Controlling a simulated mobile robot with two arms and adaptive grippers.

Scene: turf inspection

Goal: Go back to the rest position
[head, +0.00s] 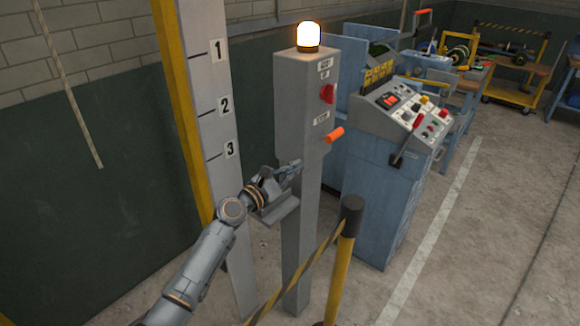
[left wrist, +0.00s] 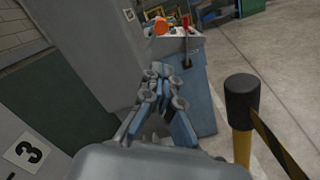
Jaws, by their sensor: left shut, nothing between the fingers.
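My left gripper (head: 288,172) is shut and empty. In the head view it is beside the grey control post (head: 306,110), below an orange handle (head: 334,135) on the post's side. Whether it touches the post I cannot tell. My right gripper is in neither view.
A post with a black cap (head: 352,203) and a striped barrier stands close on the right of my left arm; the cap also shows in the left wrist view (left wrist: 242,97). A numbered board (head: 205,82) and yellow upright (head: 177,90) stand left. Open floor (head: 490,220) lies right.

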